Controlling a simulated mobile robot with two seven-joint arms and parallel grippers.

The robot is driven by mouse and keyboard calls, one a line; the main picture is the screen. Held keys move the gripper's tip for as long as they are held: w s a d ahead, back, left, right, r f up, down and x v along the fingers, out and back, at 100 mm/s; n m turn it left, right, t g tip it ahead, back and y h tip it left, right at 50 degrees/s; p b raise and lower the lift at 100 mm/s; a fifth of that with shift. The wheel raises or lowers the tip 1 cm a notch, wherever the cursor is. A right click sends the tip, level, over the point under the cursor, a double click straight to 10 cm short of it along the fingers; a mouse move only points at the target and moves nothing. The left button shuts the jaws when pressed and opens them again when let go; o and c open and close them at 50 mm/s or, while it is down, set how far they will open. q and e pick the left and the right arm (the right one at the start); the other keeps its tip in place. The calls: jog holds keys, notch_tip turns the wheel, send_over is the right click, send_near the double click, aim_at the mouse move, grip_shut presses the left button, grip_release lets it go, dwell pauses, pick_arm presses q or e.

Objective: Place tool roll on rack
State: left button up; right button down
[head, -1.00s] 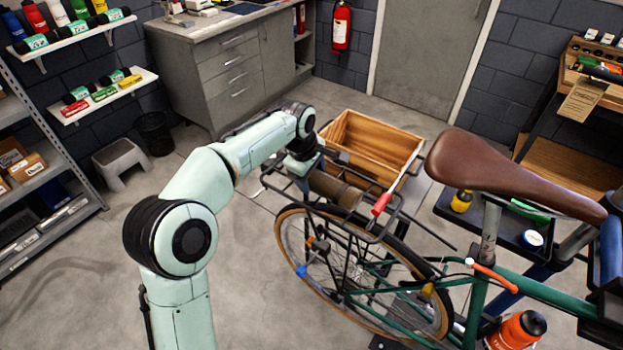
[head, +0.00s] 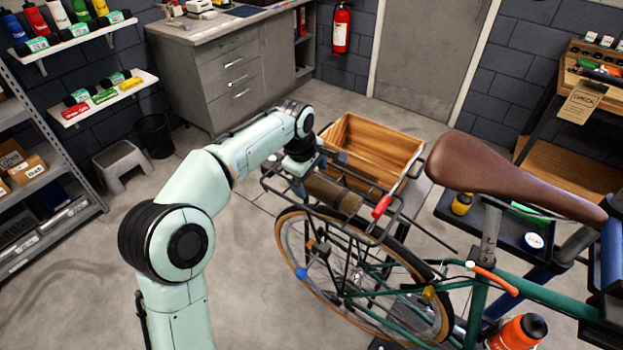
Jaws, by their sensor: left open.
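The tool roll (head: 335,194) is a brown cylinder lying on the black rear rack (head: 378,238) of the green bike. My left gripper (head: 303,180) is at the left end of the roll, pointing down. It is open; its fingertips are mostly hidden behind my wrist and the rack bars, so I cannot tell whether they touch the roll. My right gripper is not in view.
A wooden crate (head: 372,148) stands just behind the rack. The brown saddle (head: 500,173) rises to the right.

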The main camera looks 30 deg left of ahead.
pick_arm(q)
jog(key=p+v, duration=0.1)
jog(key=v, duration=0.9)
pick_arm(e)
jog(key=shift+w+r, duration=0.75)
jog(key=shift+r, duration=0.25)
pick_arm(q)
jog(key=shift+s, duration=0.1)
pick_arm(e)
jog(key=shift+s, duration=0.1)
